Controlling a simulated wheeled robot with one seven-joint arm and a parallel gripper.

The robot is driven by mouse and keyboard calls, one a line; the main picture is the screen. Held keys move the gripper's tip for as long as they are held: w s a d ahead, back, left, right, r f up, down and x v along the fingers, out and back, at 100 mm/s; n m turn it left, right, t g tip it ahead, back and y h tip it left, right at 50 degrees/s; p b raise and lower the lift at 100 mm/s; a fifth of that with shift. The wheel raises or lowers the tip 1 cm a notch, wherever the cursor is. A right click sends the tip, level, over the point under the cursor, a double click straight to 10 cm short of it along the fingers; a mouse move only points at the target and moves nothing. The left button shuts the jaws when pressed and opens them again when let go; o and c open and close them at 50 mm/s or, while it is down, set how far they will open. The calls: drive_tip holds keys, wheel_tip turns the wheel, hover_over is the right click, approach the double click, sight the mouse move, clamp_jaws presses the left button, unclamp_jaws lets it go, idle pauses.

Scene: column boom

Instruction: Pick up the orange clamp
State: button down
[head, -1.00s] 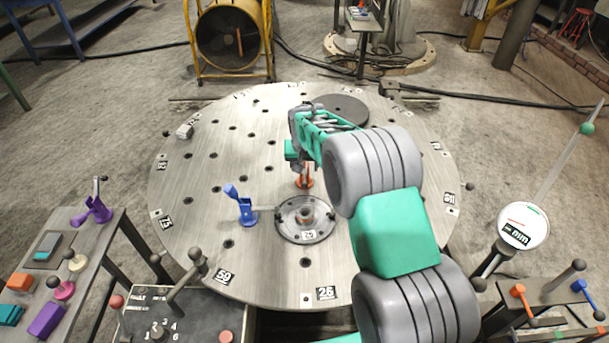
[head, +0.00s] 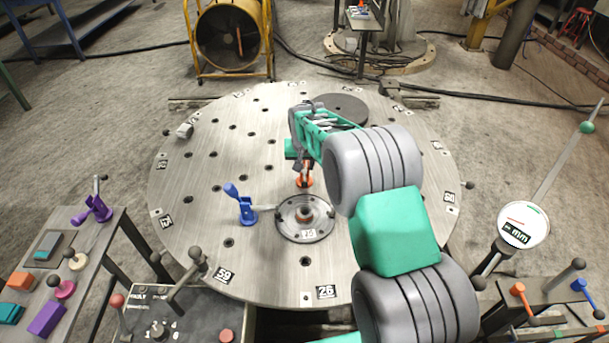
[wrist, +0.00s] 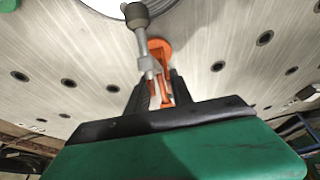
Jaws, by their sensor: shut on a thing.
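The orange clamp (head: 304,181) is near the middle of the round metal table (head: 200,235), just behind the small flanged disc. In the head view my gripper (head: 304,168) comes down over it from above, and my arm hides part of it. In the wrist view the orange clamp (wrist: 160,50) sits between the two dark fingers of my gripper (wrist: 160,92), with its round orange base beyond them. The fingers are shut on its upright part. A grey rod with a dark knob lies along it. I cannot tell whether the base touches the table.
A blue clamp (head: 246,210) stands left of the flanged disc (head: 305,232). A dark round plate (head: 342,108) lies at the table's back. A side bench (head: 75,255) at left holds a purple clamp (head: 95,208) and several small blocks. A dial gauge (head: 523,225) stands at right.

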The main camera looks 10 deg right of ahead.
drive_tip(key=shift+r, duration=0.15)
drive_tip(key=shift+w+r, duration=0.15)
drive_tip(key=shift+r, duration=0.35)
wheel_tip(320, 180, up, 2)
drive_tip(key=shift+r, duration=0.25)
drive_tip(key=s+r+b, duration=0.1)
drive_tip(key=s+r, duration=0.3)
drive_tip(key=s, duration=0.3)
drive_tip(key=s+d+r+b, duration=0.1)
drive_tip(key=s+r, duration=0.4)
drive_tip(key=s, duration=0.2)
drive_tip(key=shift+d+r, duration=0.15)
drive_tip(key=shift+r, duration=0.05)
